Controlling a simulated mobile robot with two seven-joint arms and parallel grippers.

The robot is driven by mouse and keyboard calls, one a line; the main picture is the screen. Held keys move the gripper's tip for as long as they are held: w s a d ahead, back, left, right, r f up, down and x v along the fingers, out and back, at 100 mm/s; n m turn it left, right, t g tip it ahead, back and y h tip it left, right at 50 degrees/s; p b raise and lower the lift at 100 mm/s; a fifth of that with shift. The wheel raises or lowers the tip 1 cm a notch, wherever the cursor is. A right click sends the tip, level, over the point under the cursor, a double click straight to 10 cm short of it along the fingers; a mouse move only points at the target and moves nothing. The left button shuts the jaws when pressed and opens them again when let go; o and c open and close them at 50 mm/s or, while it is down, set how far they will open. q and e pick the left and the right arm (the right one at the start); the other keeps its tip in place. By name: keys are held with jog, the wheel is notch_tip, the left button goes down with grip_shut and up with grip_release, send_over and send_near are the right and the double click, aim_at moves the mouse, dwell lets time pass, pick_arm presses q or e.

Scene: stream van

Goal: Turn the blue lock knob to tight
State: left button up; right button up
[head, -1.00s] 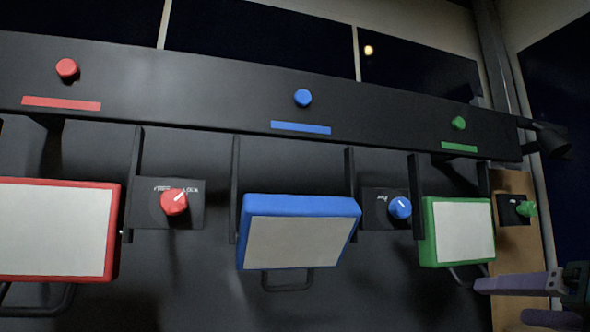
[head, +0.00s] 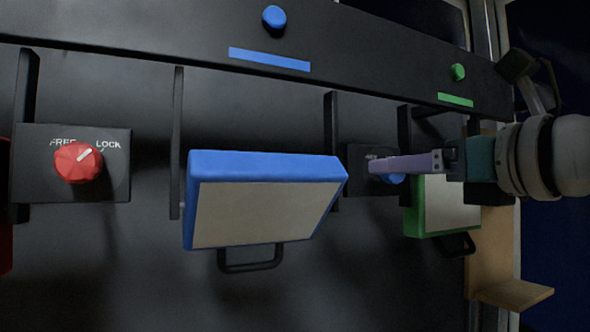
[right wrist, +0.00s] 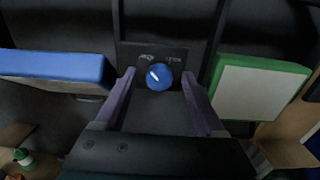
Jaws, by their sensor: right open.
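The blue lock knob (right wrist: 159,77) sits on a dark plate with small blurred labels at its upper left and upper right. In the right wrist view its white mark points to the upper left. My right gripper (right wrist: 157,80) is open, with one purple finger on each side of the knob. Visible gaps separate the fingers from the knob in that view; contact cannot be seen. In the head view the purple finger of the right gripper (head: 378,165) covers much of the blue knob (head: 393,179). My left gripper is in neither view.
A blue-framed panel (head: 265,167) hangs left of the knob, and a green-framed panel (head: 413,220) hangs right of it. Dark upright bars flank the knob's plate. A red knob (head: 78,162) with FREE and LOCK labels is further left. A wooden ledge (head: 512,293) is at lower right.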

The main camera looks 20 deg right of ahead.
jog(key=shift+w, duration=0.1)
jog(key=shift+c, duration=0.4)
grip_shut()
